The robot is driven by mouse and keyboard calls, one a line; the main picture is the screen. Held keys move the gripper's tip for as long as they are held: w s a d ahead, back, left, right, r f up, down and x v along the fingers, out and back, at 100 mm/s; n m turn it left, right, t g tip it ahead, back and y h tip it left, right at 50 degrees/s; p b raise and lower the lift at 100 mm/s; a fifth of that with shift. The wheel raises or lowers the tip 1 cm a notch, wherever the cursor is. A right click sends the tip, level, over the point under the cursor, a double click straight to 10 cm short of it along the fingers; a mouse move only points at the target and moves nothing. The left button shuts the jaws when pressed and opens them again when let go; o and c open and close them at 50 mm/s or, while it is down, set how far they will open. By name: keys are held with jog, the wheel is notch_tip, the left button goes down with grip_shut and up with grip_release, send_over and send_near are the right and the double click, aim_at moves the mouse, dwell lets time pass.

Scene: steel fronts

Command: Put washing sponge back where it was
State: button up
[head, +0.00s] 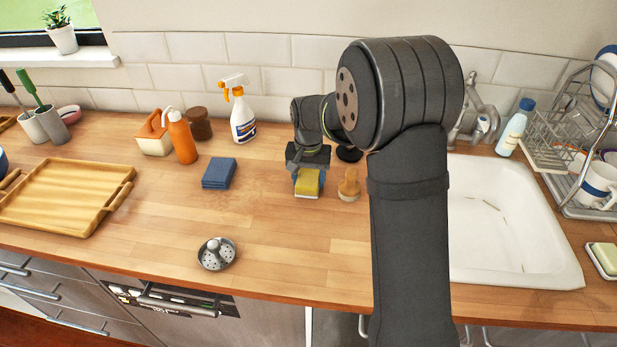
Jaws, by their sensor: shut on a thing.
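My gripper points down over the wooden counter, left of the sink, and is shut on the sponge. The sponge is at or just above the counter; I cannot tell if it touches. The fingertips are mostly hidden by the sponge and the gripper body.
A wooden brush (349,186) stands close right of the sponge. A folded blue cloth (219,173), an orange bottle (182,138) and a spray bottle (242,118) are to the left. A metal strainer (216,253) lies in front. The sink (500,235) is right. The front middle counter is clear.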

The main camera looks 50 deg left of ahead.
aim_at(309, 177)
jog(key=o, duration=1.1)
jog(key=shift+f, duration=0.1)
jog(key=shift+o, duration=0.2)
notch_tip(309, 177, up, 12)
jog(key=shift+f, duration=4.15)
